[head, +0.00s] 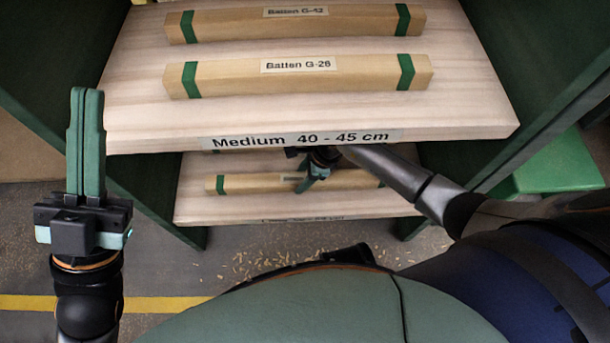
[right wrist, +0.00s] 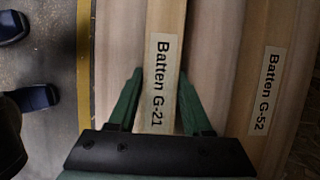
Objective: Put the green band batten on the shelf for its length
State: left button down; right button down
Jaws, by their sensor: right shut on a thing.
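Batten G-21 (right wrist: 163,25), a pale wooden bar, lies between the fingers of my right gripper (right wrist: 160,74), which is shut on it. In the head view this batten (head: 250,183) has a green band near each end and is at the lower shelf (head: 245,207); my right gripper (head: 308,182) holds it near its middle. I cannot tell whether it touches the board. The lower shelf's front label is too small to read. My left gripper (head: 87,140) is shut and empty, left of the shelves, its fingers pointing up in the picture.
The upper shelf (head: 160,118), labelled Medium 40 - 45 cm, holds green-banded Batten G-28 (head: 225,76) and Batten G-42 (head: 230,24). Batten G-52 (right wrist: 265,85) lies beside G-21. Dark green side panels (head: 535,110) flank the shelves. Wood chips lie on the floor.

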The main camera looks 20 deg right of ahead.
aim_at(348, 177)
jog(key=shift+r, duration=0.1)
jog(key=shift+c, duration=1.6)
grip_release()
jog(key=shift+d+r+p, duration=0.1)
jog(key=shift+r+p, duration=0.25)
jog(key=shift+s+d+r+p, duration=0.1)
jog(key=shift+d+r+p, duration=0.05)
jog(key=shift+r+p, duration=0.3)
jog(key=s+d, duration=0.1)
jog(key=d, duration=0.2)
jog(key=s+d+p, duration=0.1)
jog(key=d, duration=0.3)
jog(key=s+d, duration=0.1)
jog(key=d, duration=0.3)
jog(key=shift+s+d+f+p, duration=0.15)
jog(key=shift+d+f+p, duration=0.1)
jog(key=shift+p, duration=0.15)
jog(key=shift+a, duration=0.1)
